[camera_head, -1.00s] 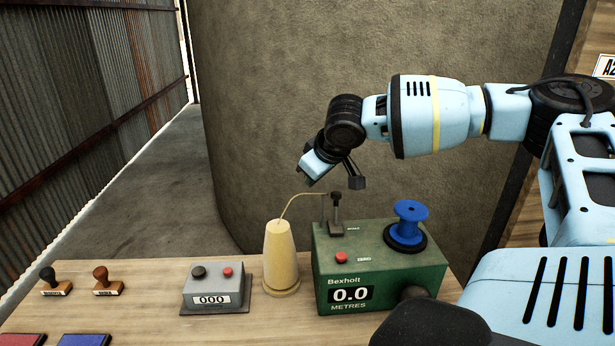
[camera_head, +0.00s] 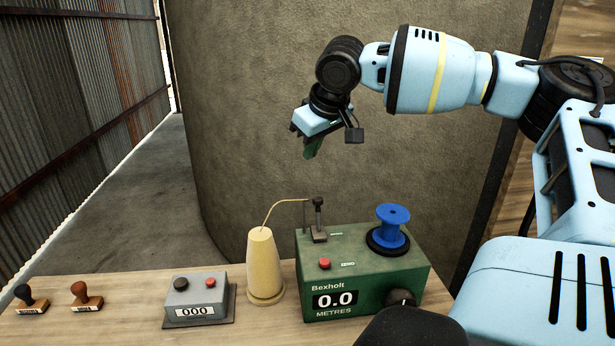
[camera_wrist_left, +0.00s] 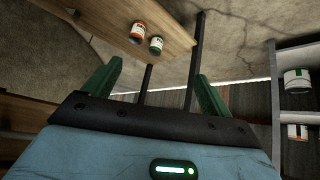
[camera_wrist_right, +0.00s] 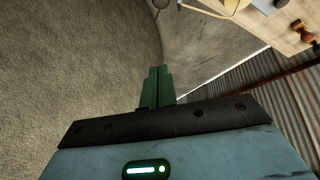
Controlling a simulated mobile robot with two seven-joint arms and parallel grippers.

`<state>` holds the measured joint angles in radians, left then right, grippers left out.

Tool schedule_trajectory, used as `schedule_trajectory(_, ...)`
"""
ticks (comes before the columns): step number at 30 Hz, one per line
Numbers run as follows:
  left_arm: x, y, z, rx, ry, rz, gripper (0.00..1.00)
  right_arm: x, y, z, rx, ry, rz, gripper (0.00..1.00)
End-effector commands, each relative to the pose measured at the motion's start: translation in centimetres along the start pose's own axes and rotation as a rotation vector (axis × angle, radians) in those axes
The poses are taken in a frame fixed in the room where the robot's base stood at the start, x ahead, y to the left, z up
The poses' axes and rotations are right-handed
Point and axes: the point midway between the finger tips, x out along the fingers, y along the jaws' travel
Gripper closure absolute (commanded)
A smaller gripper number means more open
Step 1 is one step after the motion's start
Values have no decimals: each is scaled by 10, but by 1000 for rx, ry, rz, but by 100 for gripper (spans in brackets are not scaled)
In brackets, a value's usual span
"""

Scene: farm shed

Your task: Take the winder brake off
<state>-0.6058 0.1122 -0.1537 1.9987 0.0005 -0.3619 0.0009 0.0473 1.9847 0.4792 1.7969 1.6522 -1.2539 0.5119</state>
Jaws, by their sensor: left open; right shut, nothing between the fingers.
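The green winder (camera_head: 355,264), marked Bexholt, stands on the bench and its display reads 0.0 metres. A small black lever (camera_head: 318,210) stands upright on a plate at its top left; its label is too small to read. A blue spool (camera_head: 393,224) sits on a black disc at its top right. A red button (camera_head: 324,264) is on the front left of its top. My right gripper (camera_head: 311,150) is shut and empty, pointing down above and behind the lever, well clear of it. It also shows shut in the right wrist view (camera_wrist_right: 157,84). My left gripper (camera_wrist_left: 159,80) is open and empty, away from the winder.
A cream yarn cone (camera_head: 262,262) stands left of the winder, its thread running up toward the lever. A grey counter box (camera_head: 196,300) and two stamps (camera_head: 84,296) are farther left. A large rough curved wall (camera_head: 250,100) rises behind the bench. Cans (camera_wrist_left: 138,33) stand on a shelf.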

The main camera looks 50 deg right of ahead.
Motion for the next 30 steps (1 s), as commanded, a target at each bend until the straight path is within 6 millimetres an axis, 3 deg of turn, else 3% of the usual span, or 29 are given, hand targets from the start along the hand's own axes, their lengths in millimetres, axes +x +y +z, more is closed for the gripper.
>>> schedule_trajectory(1,5,1,13,-3,-19,2,16,10,1,1,48,-47,-6,100)
schedule_trajectory(4,10,1,20,-4,-30,3,16,6,1,-1,133,-107,-30,100)
schedule_trajectory(11,14,1,16,-6,-23,3,16,-4,0,-4,192,-145,-55,100)
schedule_trajectory(16,14,1,16,-7,-22,3,16,3,0,-2,190,-145,-54,100)
schedule_trajectory(30,14,3,26,-10,-38,5,16,82,-5,9,188,-147,-53,100)
